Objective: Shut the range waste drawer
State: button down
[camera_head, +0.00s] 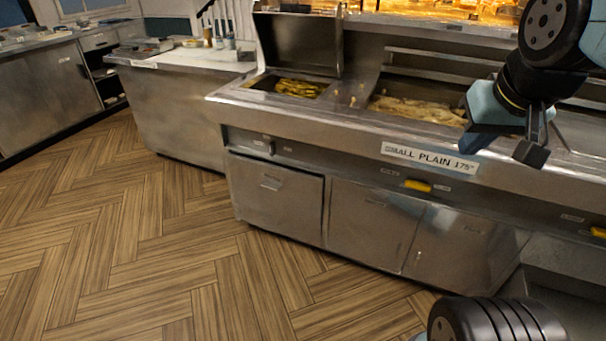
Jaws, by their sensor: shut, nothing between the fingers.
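The steel frying range (330,125) runs across the middle and right. Its lower front has a left panel (275,205) with a small handle, which seems to stand slightly proud, with a dark gap along its right edge. Two more flat panels, a middle one (370,225) and a right one (460,245), sit beside it. No label marks any of them as the waste drawer, so I cannot tell which it is. My gripper (533,150) is at the upper right, shut and empty, in front of the range top and well away from the left panel.
Fryer pans with food (415,108) and a sign reading "SMALL PLAIN 175°" (430,157) are on the range. A yellow handle (417,186) juts from its front. A steel counter (180,100) stands at left. The wooden floor (150,250) before the range is clear.

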aim_at(295, 195)
jog(key=z, duration=0.05)
jog(key=i, duration=0.95)
jog(key=u, duration=0.1)
